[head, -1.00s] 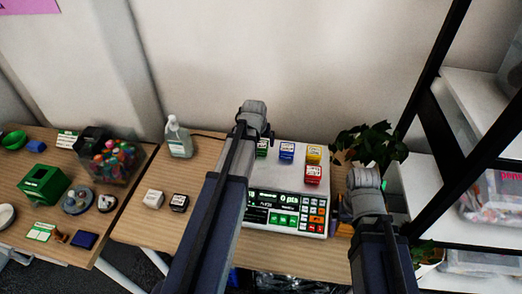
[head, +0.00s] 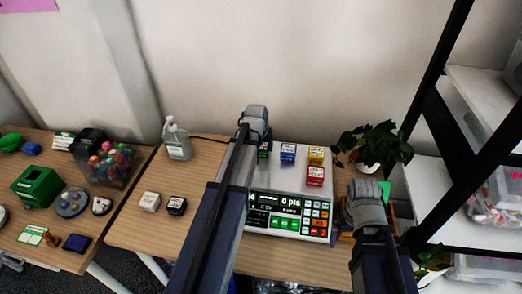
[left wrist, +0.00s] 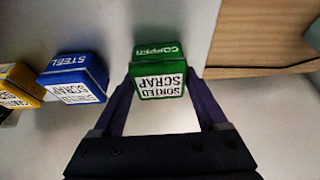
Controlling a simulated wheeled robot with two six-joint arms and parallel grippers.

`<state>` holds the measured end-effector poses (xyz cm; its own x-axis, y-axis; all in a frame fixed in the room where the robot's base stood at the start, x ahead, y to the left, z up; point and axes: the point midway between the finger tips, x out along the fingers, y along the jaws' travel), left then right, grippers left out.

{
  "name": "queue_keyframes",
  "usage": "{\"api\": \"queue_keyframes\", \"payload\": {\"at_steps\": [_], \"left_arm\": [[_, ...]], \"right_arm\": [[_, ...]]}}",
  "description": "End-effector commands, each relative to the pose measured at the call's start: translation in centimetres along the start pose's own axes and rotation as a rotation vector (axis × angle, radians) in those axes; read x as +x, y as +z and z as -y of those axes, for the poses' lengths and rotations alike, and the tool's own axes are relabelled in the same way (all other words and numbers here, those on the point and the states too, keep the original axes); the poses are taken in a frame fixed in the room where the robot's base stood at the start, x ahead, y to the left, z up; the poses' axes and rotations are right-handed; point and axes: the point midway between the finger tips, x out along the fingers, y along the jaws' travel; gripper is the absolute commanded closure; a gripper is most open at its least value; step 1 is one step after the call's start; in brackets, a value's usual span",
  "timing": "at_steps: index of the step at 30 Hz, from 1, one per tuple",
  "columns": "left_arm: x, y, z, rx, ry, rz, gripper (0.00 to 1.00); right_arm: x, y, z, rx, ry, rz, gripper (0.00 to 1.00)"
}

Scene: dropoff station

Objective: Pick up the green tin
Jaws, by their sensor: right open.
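The green tin (head: 263,151) stands at the back left on the white scale (head: 285,214), partly hidden by my left arm in the head view. In the left wrist view the green tin (left wrist: 160,78), labelled copper and sorted scrap, lies between the two fingers of my left gripper (left wrist: 160,82). The fingers are close to its sides; whether they press on it I cannot tell. My left gripper (head: 257,128) is over the scale's left part. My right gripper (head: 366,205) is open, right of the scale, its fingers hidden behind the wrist.
Blue (head: 287,153), yellow (head: 316,155) and red (head: 315,176) tins also stand on the scale. The blue tin is beside the green one. A plant (head: 372,146) stands behind my right gripper. A bottle (head: 177,139) and two small tins are left on the table.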

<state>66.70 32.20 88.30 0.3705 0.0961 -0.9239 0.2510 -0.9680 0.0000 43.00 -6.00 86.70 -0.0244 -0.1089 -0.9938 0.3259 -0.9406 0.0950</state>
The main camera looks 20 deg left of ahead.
Motion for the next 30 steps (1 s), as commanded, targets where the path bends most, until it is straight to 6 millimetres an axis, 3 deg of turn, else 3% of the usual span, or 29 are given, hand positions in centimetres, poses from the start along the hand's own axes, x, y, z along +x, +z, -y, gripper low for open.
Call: {"api": "queue_keyframes", "payload": {"at_steps": [2,18,30], "left_arm": [[0.0,0.0,0.0,0.000,0.000,0.000,0.35],[0.0,0.0,0.0,0.000,0.000,0.000,0.94],[-1.3,-0.5,0.0,0.000,0.000,0.000,0.94]], "right_arm": [[0.0,0.0,0.0,0.000,0.000,0.000,0.00],[0.0,0.0,0.0,0.000,0.000,0.000,0.00],[-1.4,0.1,-0.1,0.000,0.000,0.000,0.00]]}}
